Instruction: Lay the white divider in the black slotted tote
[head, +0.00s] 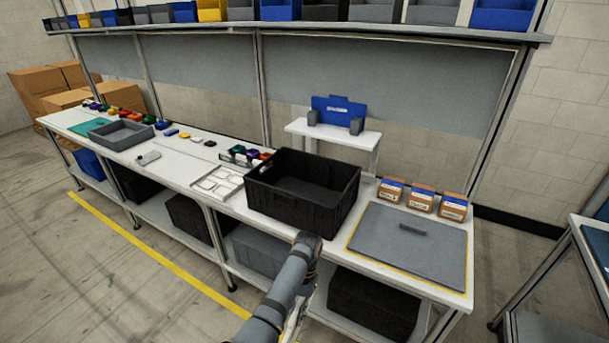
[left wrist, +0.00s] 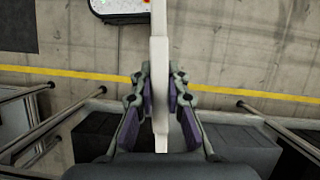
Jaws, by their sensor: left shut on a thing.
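The white divider (left wrist: 160,50) shows edge-on in the left wrist view as a narrow upright strip. My left gripper (left wrist: 159,88) is shut on it, with a dark finger on each side. In the head view my left arm reaches up from the bottom to the table's front edge. The gripper hangs there below the wrist, mostly hidden, in front of the black tote and apart from it. The black tote (head: 281,206) stands on the bench, open at the top, and looks empty. Its slots are too small to make out. My right gripper is not in view.
A grey panel with a handle (head: 390,238) lies right of the tote. Several small cartons (head: 420,200) stand behind it. A white slotted tray (head: 217,184) is left of the tote. A small white stand (head: 333,133) with a blue sign is behind.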

